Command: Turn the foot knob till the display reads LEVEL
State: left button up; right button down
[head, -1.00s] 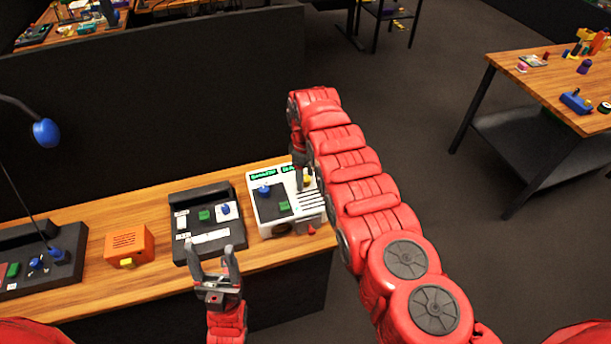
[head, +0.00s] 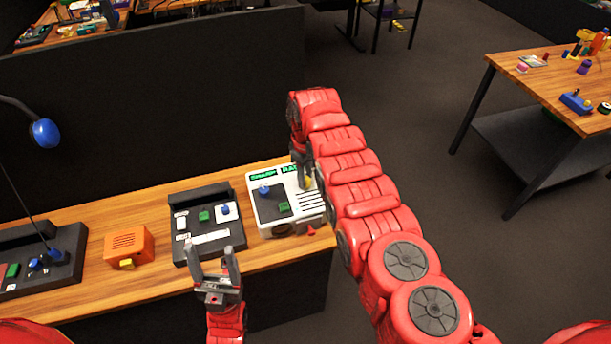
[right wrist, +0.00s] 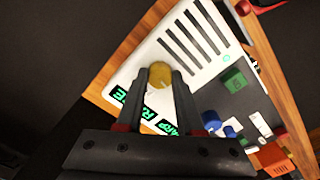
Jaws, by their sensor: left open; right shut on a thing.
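A white panel device (head: 308,215) stands at the right end of the desk. Two green-lit displays sit at its back edge; the left one (head: 263,176) seems to read SHARP, and the right one (head: 289,169) starts with RA, its rest hidden by my gripper. In the right wrist view that display (right wrist: 127,103) is partly covered by a finger. My right gripper (right wrist: 160,74) is shut on a yellow knob (right wrist: 160,72) on the white top, beside the slots. My left gripper (head: 212,250) is open and empty in front of the dark panel. I cannot tell which knob is the foot knob.
A small red part (head: 312,230) sits at the device's front right corner. A blue knob (head: 264,190) and green button (head: 284,207) are on its dark plate. A dark panel (head: 183,250) and orange box (head: 143,243) stand to the left. A black partition (head: 150,110) rises behind.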

jog(key=shift+f+m+b, duration=0.1)
jog(key=shift+m+b, duration=0.2)
jog(key=shift+m, duration=0.9)
jog(key=m+b, duration=0.1)
jog(key=m, duration=0.1)
jog(key=shift+f+m, duration=0.1)
jog(key=shift+m, duration=0.2)
jog(key=m+b, duration=0.2)
jog(key=m, duration=0.1)
jog(key=shift+m+b, duration=0.3)
jog(key=shift+b, duration=0.1)
jog(key=shift+m+b, duration=0.4)
jog(key=shift+m, duration=0.1)
jog(key=shift+r, duration=0.2)
jog(key=c, duration=0.5)
grip_release()
jog(key=shift+c, duration=0.2)
jog(key=shift+r, duration=0.1)
